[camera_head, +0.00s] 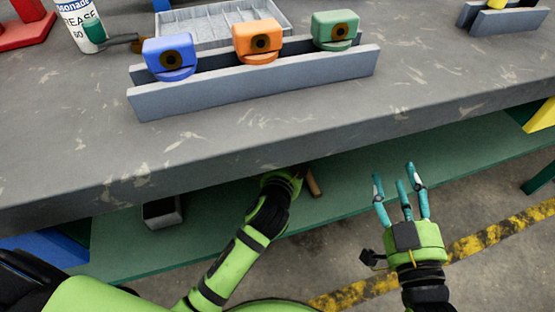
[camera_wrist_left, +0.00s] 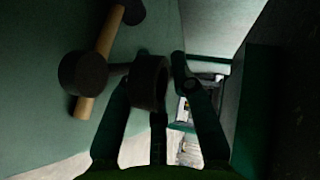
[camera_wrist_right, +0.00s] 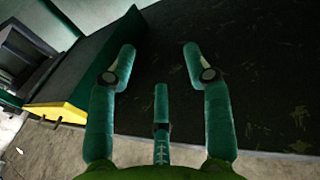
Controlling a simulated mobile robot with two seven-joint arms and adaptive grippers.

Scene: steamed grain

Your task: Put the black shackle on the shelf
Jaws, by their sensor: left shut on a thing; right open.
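My left gripper (camera_head: 284,181) reaches in under the front edge of the grey worktop, over the green lower shelf (camera_head: 150,249); its fingers are hidden by the worktop in the head view. In the left wrist view its fingers are shut on a black ring-shaped piece, seemingly the black shackle (camera_wrist_left: 149,82). A dark round shape beside it overlaps a wooden handle; I cannot tell whether it belongs to the shackle. The shackle does not show in the head view. My right gripper (camera_head: 399,185) is open and empty in front of the bench; its spread fingers also show in the right wrist view (camera_wrist_right: 160,58).
A mallet with a wooden handle (camera_wrist_left: 103,48) lies on the lower shelf. A small dark box (camera_head: 161,213) stands there at left. On the worktop (camera_head: 230,140), blue, orange and green blocks (camera_head: 258,42) sit in a grey rack (camera_head: 250,88).

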